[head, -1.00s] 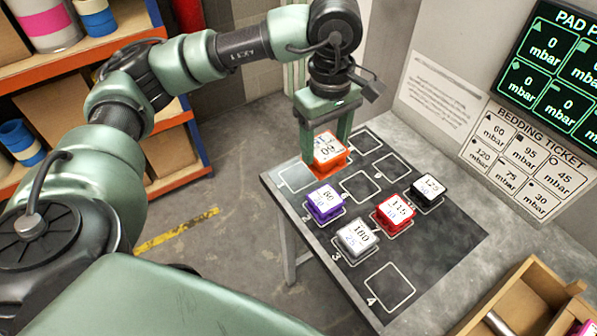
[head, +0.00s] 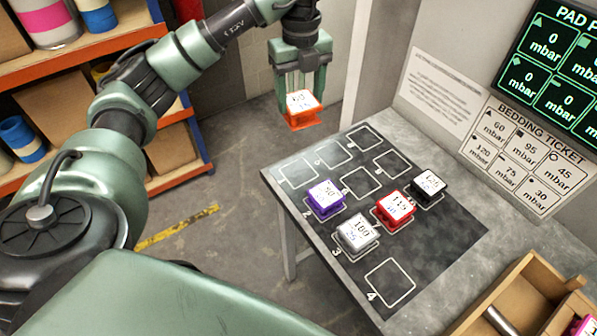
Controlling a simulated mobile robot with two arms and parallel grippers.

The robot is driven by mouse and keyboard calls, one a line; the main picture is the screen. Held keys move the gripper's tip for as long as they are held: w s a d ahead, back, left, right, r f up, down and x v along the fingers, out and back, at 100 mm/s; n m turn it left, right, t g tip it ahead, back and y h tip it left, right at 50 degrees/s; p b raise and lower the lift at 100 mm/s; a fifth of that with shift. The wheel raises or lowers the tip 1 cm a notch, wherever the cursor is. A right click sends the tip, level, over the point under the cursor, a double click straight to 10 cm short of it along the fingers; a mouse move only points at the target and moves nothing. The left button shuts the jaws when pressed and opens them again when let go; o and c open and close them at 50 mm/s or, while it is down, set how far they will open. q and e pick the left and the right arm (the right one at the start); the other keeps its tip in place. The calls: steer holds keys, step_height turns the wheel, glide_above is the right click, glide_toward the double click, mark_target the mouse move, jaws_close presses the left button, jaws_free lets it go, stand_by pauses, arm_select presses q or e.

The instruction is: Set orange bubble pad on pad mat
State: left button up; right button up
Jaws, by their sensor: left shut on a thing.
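The orange bubble pad (head: 303,119) has a white labelled top and hangs in the air beyond the table's back left edge. My left gripper (head: 301,92) is shut on it and holds it from above, clear of the table. The dark pad mat (head: 421,238) lies on the grey table, with outlined squares, several of them empty. Purple (head: 325,199), white (head: 357,234), red (head: 396,208) and black (head: 429,188) pads stand on the mat. My right gripper is not in view.
A wooden box (head: 517,290) with a cylinder and a pink item stands at the lower right. A bedding ticket (head: 528,156) and a green-lit screen (head: 560,60) are on the wall. Orange shelves (head: 90,45) stand at the left.

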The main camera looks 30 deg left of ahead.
arm_select(q)
steer(key=shift+a+n, duration=0.2)
steer(key=shift+n, duration=0.4)
steer(key=shift+f+n, duration=0.15)
steer(key=shift+n, duration=0.15)
step_height(320, 180, down, 19)
steer(key=shift+f, duration=0.1)
steer(key=shift+a+f, duration=0.1)
steer(key=shift+f, duration=0.1)
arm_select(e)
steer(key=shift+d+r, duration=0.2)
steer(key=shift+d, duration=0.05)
